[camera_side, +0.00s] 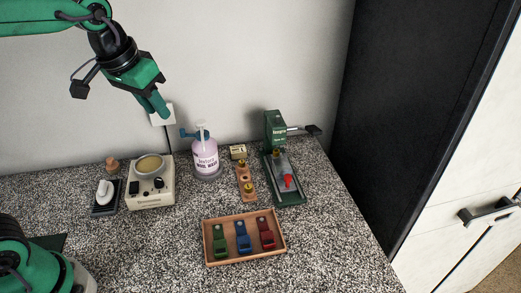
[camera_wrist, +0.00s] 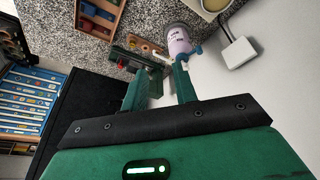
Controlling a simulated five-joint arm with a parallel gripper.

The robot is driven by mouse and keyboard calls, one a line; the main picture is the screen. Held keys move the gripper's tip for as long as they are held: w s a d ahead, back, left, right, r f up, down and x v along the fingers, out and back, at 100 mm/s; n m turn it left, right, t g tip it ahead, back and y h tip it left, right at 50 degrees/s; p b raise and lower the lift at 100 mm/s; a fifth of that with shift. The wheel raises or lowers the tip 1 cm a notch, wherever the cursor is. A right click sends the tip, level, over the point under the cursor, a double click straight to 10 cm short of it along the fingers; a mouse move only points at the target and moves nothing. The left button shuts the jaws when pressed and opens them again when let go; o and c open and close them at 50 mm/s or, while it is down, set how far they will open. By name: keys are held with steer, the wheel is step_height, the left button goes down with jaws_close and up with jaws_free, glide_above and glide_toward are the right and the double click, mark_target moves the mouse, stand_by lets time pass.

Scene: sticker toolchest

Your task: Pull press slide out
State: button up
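The green press (camera_side: 275,130) stands at the right of the counter, with a black-ended lever out to its right. Its grey slide (camera_side: 281,163) lies on the green base, with a red knob (camera_side: 288,181) at the front end. In the wrist view the press (camera_wrist: 124,55) shows small, beyond my fingers and partly hidden. My gripper (camera_side: 158,106) is high above the counter, left of the press and well apart from it. In the wrist view its two green fingers (camera_wrist: 160,84) are spread, with nothing held between them.
A pump bottle (camera_side: 206,157) and a wooden block with brass knobs (camera_side: 245,183) stand left of the press. A wooden tray (camera_side: 245,258) with green, blue and red stampers lies in front. A beige device (camera_side: 150,190) is farther left; a dark cabinet (camera_side: 425,90) stands right.

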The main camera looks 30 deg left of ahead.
steer(key=w+d+f, duration=0.1)
steer(key=w+d, duration=0.3)
steer(key=w, duration=0.3)
steer(key=g, duration=0.4)
glide_toward(288, 176)
steer(key=shift+s+f+y, duration=0.1)
steer(key=shift+f+y, duration=0.05)
steer(key=shift+y, duration=0.15)
steer(key=shift+d+f, duration=0.25)
steer(key=shift+f, duration=0.05)
steer(key=shift+f, duration=0.1)
steer(key=shift+f, duration=3.8)
steer(key=shift+c, duration=0.4)
jaws_close()
